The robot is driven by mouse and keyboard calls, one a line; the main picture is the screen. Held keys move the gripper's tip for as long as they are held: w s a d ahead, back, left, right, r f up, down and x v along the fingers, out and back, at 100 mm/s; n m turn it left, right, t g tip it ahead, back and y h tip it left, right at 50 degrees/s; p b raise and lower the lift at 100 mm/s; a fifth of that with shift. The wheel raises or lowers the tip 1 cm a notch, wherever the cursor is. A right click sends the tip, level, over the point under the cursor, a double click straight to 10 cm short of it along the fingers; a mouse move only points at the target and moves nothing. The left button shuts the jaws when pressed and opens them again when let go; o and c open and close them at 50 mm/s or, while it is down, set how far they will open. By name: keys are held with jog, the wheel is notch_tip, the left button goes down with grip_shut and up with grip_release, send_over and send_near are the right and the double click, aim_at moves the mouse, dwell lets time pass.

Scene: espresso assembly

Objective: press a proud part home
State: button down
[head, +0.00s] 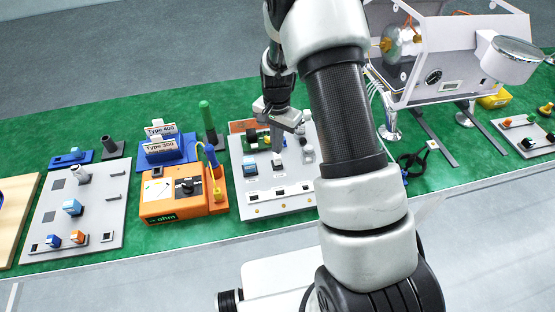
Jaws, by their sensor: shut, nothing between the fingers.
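My gripper (277,138) is shut and empty, pointing down over the far part of the middle grey board (290,208). The board holds several parts: a light-blue block (250,169) at its left, a white-topped part (277,163) just below the gripper, and a row of small dark and white parts along its front. I cannot tell whether the fingertips touch a part, or which part stands proud. My arm hides the board's right side.
An orange meter (160,207) and a blue stand with labelled cards (160,149) lie left of the board. Another grey board (95,230) with several parts is farther left. A white machine frame (440,50) stands at right. Green mat (225,96) shows between.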

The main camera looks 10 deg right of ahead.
jog(key=shift+f+b, duration=0.8)
jog(key=shift+f, duration=0.35)
jog(key=shift+r, duration=0.15)
jog(key=shift+r+p, duration=1.8)
jog(key=shift+r, duration=1.15)
